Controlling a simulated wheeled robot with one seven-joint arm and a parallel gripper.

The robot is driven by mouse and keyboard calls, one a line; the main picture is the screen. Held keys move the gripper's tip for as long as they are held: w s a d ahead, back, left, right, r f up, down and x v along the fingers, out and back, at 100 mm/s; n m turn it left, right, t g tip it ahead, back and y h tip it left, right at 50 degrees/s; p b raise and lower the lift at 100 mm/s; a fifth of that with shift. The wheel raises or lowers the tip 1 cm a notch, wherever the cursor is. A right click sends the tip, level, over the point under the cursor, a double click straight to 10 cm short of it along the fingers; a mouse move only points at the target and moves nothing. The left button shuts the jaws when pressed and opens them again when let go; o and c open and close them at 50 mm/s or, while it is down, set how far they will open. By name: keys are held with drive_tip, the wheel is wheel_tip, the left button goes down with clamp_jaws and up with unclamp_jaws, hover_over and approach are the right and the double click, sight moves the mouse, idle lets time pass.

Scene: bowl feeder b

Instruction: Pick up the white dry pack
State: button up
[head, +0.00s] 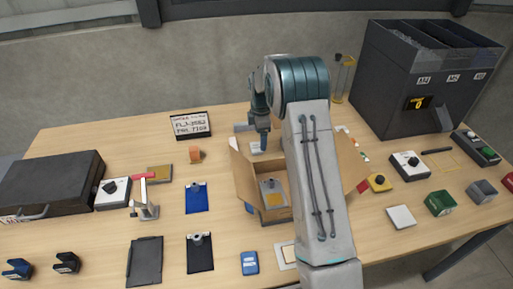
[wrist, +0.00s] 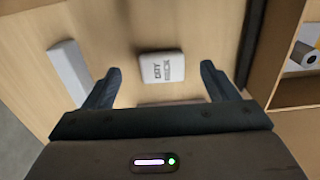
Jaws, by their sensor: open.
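The white dry pack (wrist: 162,67) lies flat on the wooden table, with dark lettering on its top. In the wrist view it sits between and just beyond the two fingers of my gripper (wrist: 160,80), which are apart and empty. No contact with the pack shows. In the head view my gripper (head: 264,150) points down just behind the open cardboard box, and the pack (head: 257,147) shows only in part by the fingertips.
A cardboard box (head: 241,178) stands open right in front, its flaps up; its edge is on the right in the wrist view. A pale block (wrist: 70,72) lies left of the pack. A dark feeder (head: 400,90) stands at the back right.

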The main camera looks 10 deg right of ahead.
sight(256, 148)
wheel_tip(256, 148, down, 4)
drive_tip(key=shift+s+f+p, duration=0.1)
drive_tip(key=shift+p, duration=0.25)
drive_tip(key=c, duration=1.1)
drive_tip(key=shift+o, duration=0.2)
drive_tip(key=shift+r, duration=0.25)
